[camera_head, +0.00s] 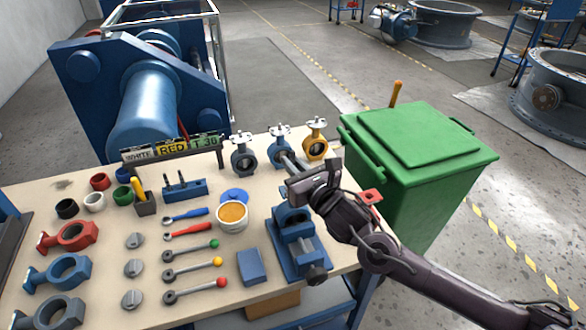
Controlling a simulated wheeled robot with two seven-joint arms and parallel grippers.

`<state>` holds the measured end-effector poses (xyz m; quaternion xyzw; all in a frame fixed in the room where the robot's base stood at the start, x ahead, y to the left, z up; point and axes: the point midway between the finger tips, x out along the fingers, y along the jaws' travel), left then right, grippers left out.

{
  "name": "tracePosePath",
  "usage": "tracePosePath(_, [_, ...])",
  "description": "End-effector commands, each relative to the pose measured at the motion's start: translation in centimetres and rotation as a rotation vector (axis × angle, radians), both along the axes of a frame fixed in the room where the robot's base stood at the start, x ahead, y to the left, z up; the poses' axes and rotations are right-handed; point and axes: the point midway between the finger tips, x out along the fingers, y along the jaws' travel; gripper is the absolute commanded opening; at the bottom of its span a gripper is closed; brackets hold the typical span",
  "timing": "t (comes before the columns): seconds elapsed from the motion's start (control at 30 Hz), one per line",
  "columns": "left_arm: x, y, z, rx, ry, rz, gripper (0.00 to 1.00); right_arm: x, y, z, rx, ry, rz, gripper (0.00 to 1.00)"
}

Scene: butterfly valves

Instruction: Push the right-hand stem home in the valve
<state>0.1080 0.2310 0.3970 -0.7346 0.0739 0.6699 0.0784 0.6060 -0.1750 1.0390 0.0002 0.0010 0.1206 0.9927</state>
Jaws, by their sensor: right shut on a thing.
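My right gripper (303,184) reaches in from the lower right, above the bench's right part. It is shut on a thin grey stem (291,162) that sticks out up and to the left of the jaws. Below it a blue valve body (291,217) sits in the blue vise (296,245). The gripper and wrist cover part of the valve, so I cannot tell whether the stem touches it. My left gripper is not in view.
Dark, blue and yellow finished valves (316,145) stand along the back edge. A tub of orange paste (232,214), handles (194,270) and loose valve bodies (68,270) lie left. A blue block (251,266) is beside the vise. A green bin (425,150) stands right.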

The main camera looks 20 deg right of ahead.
Motion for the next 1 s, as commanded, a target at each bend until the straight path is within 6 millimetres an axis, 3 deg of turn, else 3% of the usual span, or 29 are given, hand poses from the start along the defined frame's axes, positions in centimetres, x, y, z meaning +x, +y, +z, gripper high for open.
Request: tracePosePath(1.0, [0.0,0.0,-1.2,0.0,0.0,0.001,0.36,0.0,0.0,-1.2,0.0,-0.001,0.0,0.0])
